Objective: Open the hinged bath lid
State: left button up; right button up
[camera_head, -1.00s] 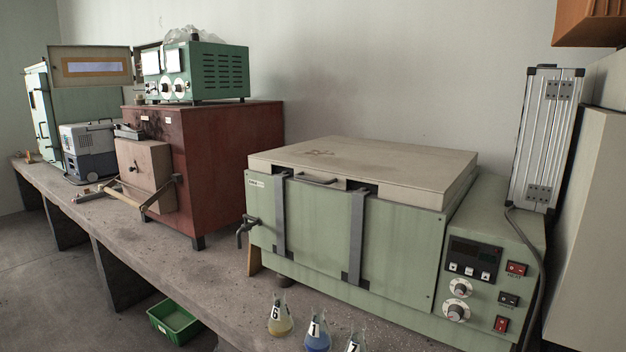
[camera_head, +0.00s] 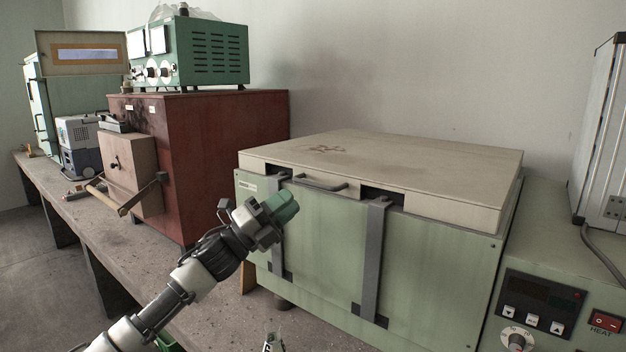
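The bath (camera_head: 420,265) is a pale green box on the bench with a flat beige lid (camera_head: 400,165). A grey bar handle (camera_head: 320,184) sits on the lid's front edge, between two grey vertical straps on the bath's front. My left gripper (camera_head: 284,207), with green fingertips, is in front of the bath's left part, below and left of the handle and apart from it. I cannot tell whether its fingers are parted.
A control panel (camera_head: 540,300) with knobs and switches is right of the bath, with a silver case (camera_head: 600,140) behind it. A dark red furnace (camera_head: 215,150) bearing a green instrument (camera_head: 190,55) stands left. Wall space above the lid is clear.

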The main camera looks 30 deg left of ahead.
aim_at(313, 184)
pick_arm(q)
jog(key=p+x, duration=0.1)
jog(key=x, duration=0.5)
jog(key=shift+a+p, duration=0.15)
jog(key=shift+p, duration=0.2)
jog(key=shift+w+d+r, duration=0.1)
jog(key=shift+w+d, duration=0.15)
jog(key=shift+w, duration=0.3)
pick_arm(e)
jog(key=shift+w+a+r, duration=0.1)
jog(key=shift+w+r, duration=0.35)
jog(key=shift+r, duration=0.15)
jog(key=shift+w+r, duration=0.4)
jog(key=shift+r, duration=0.2)
pick_arm(q)
jog(key=shift+c, duration=0.5)
pick_arm(e)
jog(key=shift+s+a, duration=0.1)
jog(key=shift+a, duration=0.1)
pick_arm(q)
grip_shut()
pick_arm(e)
jog(key=shift+s, duration=0.2)
